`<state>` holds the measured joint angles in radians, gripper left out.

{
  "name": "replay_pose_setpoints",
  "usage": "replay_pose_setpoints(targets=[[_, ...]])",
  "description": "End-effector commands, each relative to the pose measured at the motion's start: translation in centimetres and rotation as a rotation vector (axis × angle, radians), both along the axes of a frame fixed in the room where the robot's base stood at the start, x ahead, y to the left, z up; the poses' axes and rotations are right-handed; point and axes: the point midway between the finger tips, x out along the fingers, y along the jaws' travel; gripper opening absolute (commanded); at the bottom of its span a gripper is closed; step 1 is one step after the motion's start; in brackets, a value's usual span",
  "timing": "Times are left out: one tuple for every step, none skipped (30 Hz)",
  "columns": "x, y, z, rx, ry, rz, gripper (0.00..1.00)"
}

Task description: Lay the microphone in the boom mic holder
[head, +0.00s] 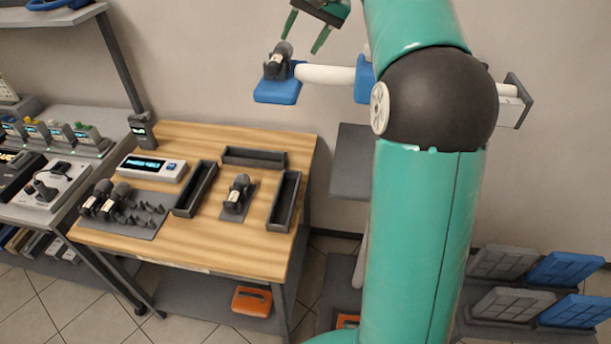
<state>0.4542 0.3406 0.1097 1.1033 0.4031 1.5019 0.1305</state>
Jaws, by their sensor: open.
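A dark microphone (277,63) with a pale label sits on the blue holder plate (277,92) at the left end of the white boom tube (325,75). Its exact seating in the holder is too small to tell. My gripper (300,45) is open, with its two green fingers spread above and to the right of this microphone. Nothing shows between the fingers, and they look apart from the microphone. Another dark microphone (237,193) is on a small grey pad on the wooden table. Two similar microphones (97,199) (116,201) lie on a grey rack at the table's left.
The wooden table (190,245) bears dark trays (285,203) (196,189) (254,158) and a white display unit (153,168). A grey bench (75,119) with equipment stands left. A post (121,65) rises behind. Grey and blue panels (565,270) are low right. My arm hides the middle right.

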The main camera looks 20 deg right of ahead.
Motion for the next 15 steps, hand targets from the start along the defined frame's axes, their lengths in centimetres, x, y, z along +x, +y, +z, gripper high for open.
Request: replay_pose_setpoints(targets=[[-1.1,1.3,0.2,-0.024,-0.004,0.011,0.55],[-1.6,1.9,0.3,-0.038,-0.007,0.016,0.55],[-2.4,2.7,0.2,-0.056,-0.01,0.023,0.55],[-3.0,3.3,0.2,-0.07,-0.014,0.028,0.55],[-3.6,3.9,0.1,-0.083,-0.016,0.035,0.55],[-4.5,4.6,0.0,-0.102,-0.02,0.041,0.55],[-5.2,5.1,-0.1,-0.114,-0.023,0.047,0.55],[-5.8,5.6,-0.2,-0.129,-0.027,0.053,0.55],[-6.7,6.2,-0.4,-0.147,-0.031,0.06,0.55],[-7.4,6.7,-0.5,-0.16,-0.035,0.066,0.55],[-8.2,7.1,-0.7,-0.173,-0.039,0.073,0.55],[-9.1,7.7,-1.0,-0.191,-0.045,0.081,0.55],[-9.9,8.1,-1.2,-0.204,-0.049,0.088,0.55],[-10.6,8.5,-1.5,-0.217,-0.053,0.095,0.55],[-11.6,9.0,-1.8,-0.234,-0.059,0.104,0.55]])
